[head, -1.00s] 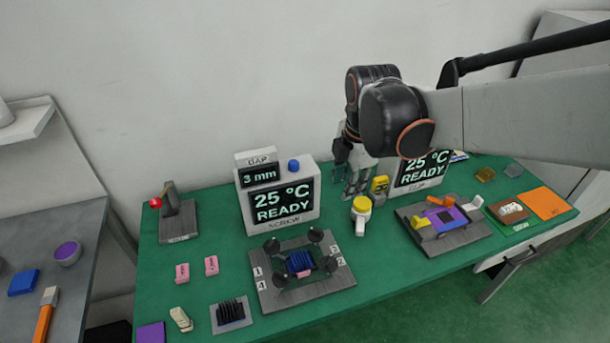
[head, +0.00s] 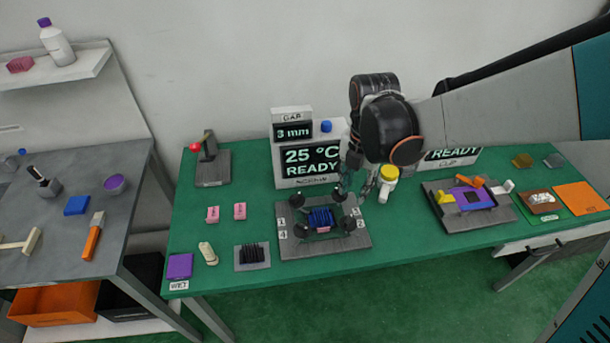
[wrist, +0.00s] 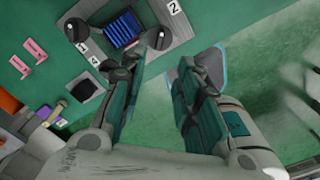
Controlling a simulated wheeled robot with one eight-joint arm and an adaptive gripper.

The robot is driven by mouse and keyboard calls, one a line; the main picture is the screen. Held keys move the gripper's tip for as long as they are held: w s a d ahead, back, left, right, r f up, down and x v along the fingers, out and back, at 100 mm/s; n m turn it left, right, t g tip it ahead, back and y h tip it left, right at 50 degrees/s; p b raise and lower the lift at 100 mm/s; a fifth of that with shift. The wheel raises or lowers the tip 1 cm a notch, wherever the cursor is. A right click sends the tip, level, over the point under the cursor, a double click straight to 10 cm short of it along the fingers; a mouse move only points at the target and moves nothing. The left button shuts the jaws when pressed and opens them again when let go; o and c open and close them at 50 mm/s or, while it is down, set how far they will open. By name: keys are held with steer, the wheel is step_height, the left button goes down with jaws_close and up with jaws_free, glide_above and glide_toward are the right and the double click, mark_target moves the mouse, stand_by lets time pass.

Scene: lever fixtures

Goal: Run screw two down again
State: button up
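The screw fixture (head: 350,243) is a grey plate on the green bench with black knobbed screws at its corners and number labels at its sides. Two screws stand at the back, left (head: 297,192) and right (head: 338,194), and two at the front, left (head: 302,233) and right (head: 349,223). A blue finned block (head: 320,217) lies between them over a pink pad. Label 2 (wrist: 174,8) is clear in the wrist view. My gripper (head: 357,190) is open and empty, above and beside the plate's back right corner. In the wrist view its fingers (wrist: 158,85) are apart.
The screw station display (head: 310,160) behind reads 3 mm, 25 °C, READY. A yellow-capped white bottle-like item (head: 388,180) stands close right of my gripper. The clip fixture (head: 470,205) is right.

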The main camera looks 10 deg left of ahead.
mark_target(349, 219)
step_height(349, 219, down, 13)
steer(key=b, duration=0.4)
steer(key=shift+w, duration=0.1)
steer(key=shift+c, duration=0.6)
jaws_close()
